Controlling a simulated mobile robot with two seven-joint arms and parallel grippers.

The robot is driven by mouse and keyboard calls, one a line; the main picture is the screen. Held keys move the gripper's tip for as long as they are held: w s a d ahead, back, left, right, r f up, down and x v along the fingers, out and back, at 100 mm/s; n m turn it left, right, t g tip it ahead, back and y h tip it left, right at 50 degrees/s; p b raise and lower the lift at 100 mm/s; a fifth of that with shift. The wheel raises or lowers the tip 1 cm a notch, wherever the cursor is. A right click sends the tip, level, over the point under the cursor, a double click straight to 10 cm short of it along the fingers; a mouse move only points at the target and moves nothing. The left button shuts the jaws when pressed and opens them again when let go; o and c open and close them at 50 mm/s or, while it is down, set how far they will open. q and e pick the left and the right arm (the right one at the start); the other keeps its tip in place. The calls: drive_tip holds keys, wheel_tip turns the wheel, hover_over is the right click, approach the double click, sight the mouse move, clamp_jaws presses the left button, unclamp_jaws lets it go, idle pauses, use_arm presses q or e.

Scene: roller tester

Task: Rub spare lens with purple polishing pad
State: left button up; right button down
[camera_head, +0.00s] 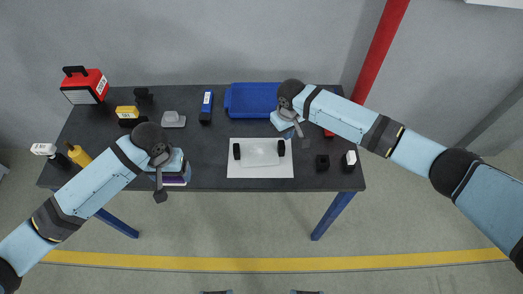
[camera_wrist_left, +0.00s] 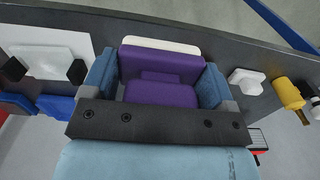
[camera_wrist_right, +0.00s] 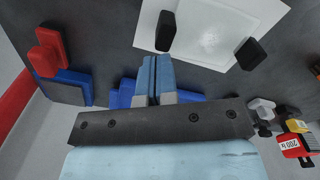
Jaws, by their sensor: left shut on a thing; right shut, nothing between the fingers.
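A purple polishing pad (camera_wrist_left: 160,75) with a pale layer at its far edge is held between the fingers of my left gripper (camera_wrist_left: 158,85). In the head view the left gripper (camera_head: 171,172) is over the front left of the table, with the pad (camera_head: 175,182) partly hidden under it. A pale plate (camera_head: 260,154), perhaps the spare lens, lies between two black blocks on a white board (camera_head: 245,172). In the right wrist view, this board (camera_wrist_right: 262,12) shows small dark specks. My right gripper (camera_wrist_right: 155,80) is shut and empty near the board's back right corner.
A blue tray (camera_head: 238,98) is at the back of the dark table (camera_head: 210,150), beside the right gripper.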

use_arm(q)
drive_tip(key=shift+f+b, duration=0.7)
drive_tip(key=shift+f, duration=0.05)
use_arm(e)
wheel_tip(320, 180, up, 12)
drive_tip(key=shift+f, duration=0.1)
